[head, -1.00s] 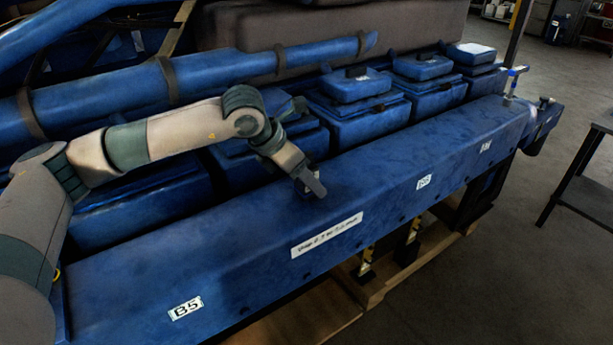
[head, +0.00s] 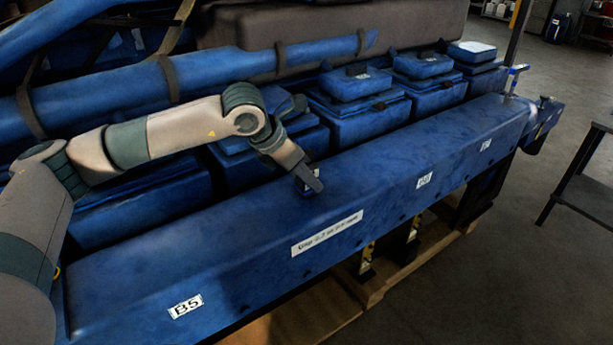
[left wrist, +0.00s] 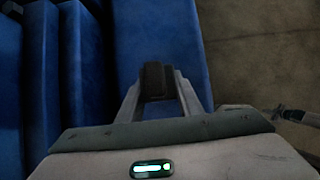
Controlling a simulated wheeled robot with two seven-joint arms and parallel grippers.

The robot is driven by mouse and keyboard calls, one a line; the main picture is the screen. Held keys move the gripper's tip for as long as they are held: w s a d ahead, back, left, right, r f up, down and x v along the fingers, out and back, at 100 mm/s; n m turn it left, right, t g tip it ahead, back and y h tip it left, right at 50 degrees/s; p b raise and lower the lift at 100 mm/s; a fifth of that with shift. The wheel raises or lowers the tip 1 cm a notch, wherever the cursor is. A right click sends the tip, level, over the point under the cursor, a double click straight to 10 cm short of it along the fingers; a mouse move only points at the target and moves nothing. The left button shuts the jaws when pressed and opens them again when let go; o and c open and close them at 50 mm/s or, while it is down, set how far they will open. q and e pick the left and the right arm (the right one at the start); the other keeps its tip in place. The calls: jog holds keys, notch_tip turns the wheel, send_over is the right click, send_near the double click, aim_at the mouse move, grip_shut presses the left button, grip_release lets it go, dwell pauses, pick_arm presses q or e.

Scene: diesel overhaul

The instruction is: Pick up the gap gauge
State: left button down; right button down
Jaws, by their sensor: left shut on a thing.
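My left gripper (head: 308,184) is over the top of the long blue engine ledge, near its middle. In the left wrist view my left gripper (left wrist: 158,92) is shut on a small dark block-like thing, which I take to be the gap gauge (left wrist: 157,78). The gauge sits between the two fingertips, with the blue ledge behind it. In the head view the gripper and arm mostly hide it. I cannot tell whether it touches the ledge. My right gripper is in neither view.
The long blue ledge (head: 400,155) runs from lower left to upper right. Several blue covers (head: 358,84) stand behind it, with a thick blue pipe (head: 215,68) above. A dark table (head: 590,170) stands at the right. Floor is clear between ledge and table.

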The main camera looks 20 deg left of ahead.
pick_arm(q)
jog(key=shift+w+r+b, duration=0.1)
jog(key=shift+r+b, duration=0.3)
notch_tip(320, 180, up, 3)
jog(key=shift+f+b, duration=0.1)
jog(key=shift+b, duration=1.1)
jog(key=s+d+r+b, duration=0.5)
jog(key=s+d+r, duration=0.2)
jog(key=s, duration=0.2)
jog(key=shift+d+r, duration=0.2)
jog(key=shift+d, duration=0.15)
